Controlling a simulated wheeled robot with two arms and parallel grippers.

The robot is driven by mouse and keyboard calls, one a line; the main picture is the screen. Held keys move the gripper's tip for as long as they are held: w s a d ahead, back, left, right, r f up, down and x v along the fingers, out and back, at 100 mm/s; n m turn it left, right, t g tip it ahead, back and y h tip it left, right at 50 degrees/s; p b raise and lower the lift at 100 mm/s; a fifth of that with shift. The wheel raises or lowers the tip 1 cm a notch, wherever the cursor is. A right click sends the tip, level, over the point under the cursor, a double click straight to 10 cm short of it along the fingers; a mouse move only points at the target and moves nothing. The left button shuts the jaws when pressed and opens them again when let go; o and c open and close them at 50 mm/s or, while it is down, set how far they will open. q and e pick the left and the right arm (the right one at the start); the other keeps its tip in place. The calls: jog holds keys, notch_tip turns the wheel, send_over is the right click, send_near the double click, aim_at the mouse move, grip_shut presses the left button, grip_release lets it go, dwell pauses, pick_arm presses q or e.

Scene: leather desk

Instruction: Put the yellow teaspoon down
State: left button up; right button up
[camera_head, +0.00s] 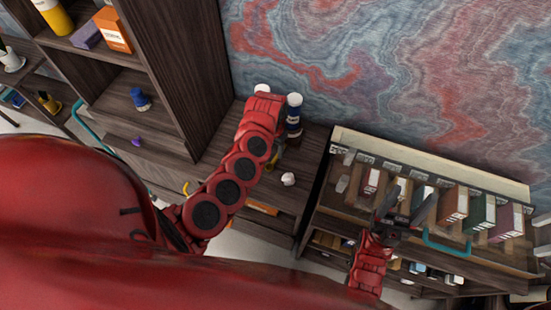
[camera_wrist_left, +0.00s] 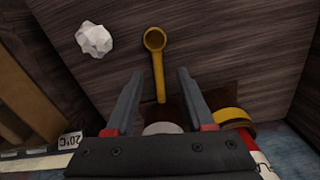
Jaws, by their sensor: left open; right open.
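The yellow teaspoon (camera_wrist_left: 155,45) lies on a dark wooden surface in the left wrist view. Its bowl points away from my left gripper (camera_wrist_left: 156,88), and its handle runs down between the two fingers. These fingers are open and spread to either side of the handle, with visible gaps. I cannot tell how high they are above the wood. In the head view my left arm hides most of its gripper and I cannot make out the teaspoon. My right gripper (camera_head: 405,205) is open and empty over the shelf unit at the right.
A white crumpled lump (camera_wrist_left: 95,40) lies left of the teaspoon; it also shows in the head view (camera_head: 288,179). A yellow ring-like object (camera_wrist_left: 235,117) sits right of the fingers. A blue, white-capped bottle (camera_head: 294,115) stands behind my left arm. Boxes (camera_head: 455,206) fill the right shelf.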

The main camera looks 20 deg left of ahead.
aim_at(274, 158)
pick_arm(q)
jog(key=f, duration=0.5)
jog(key=shift+s+d, duration=0.15)
jog(key=shift+s, duration=0.05)
grip_shut()
